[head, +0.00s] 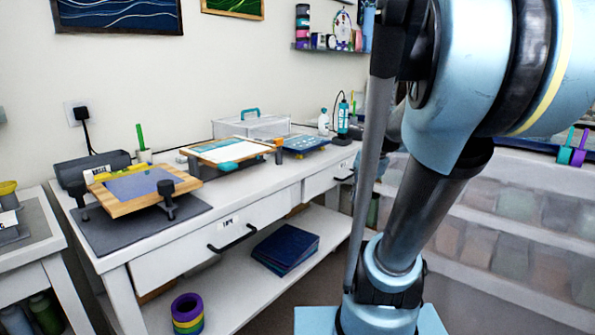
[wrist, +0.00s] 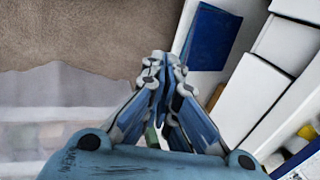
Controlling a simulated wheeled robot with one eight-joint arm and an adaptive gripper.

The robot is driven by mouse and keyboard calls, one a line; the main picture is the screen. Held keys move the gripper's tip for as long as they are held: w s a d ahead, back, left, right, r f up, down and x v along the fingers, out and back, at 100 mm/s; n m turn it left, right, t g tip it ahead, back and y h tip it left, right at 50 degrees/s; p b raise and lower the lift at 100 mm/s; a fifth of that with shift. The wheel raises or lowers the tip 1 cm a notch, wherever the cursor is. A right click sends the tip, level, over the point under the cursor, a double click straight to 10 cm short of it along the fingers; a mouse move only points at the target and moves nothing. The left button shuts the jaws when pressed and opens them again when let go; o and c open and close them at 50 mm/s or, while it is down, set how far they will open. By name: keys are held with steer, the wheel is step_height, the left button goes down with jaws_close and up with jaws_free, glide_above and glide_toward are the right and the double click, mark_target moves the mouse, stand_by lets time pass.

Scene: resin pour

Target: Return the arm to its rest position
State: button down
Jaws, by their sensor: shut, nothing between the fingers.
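My gripper (wrist: 160,80) shows in the wrist view with its fingers together and nothing held between them. It hangs over brown floor (wrist: 80,35), beside the white workbench at the right of that view. In the head view my arm (head: 430,150) fills the right side, bent upright in front of the bench's right end. My gripper is not clearly seen there; the arm hides that area.
The white workbench (head: 185,235) runs along the wall, with a wooden-framed panel (head: 143,190) on a dark mat, a second framed board (head: 228,150) and bottles. A dark blue stack (head: 286,248) and coloured rolls (head: 187,312) sit on its lower shelf. Pale tiered shelving (head: 510,230) stands at right.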

steer(key=s+f+n+h, duration=0.2)
steer(key=s+f+n, duration=0.6)
steer(key=s, duration=0.4)
steer(key=shift+s+f, duration=0.35)
steer(key=shift+f, duration=0.35)
steer(key=shift+d, duration=0.1)
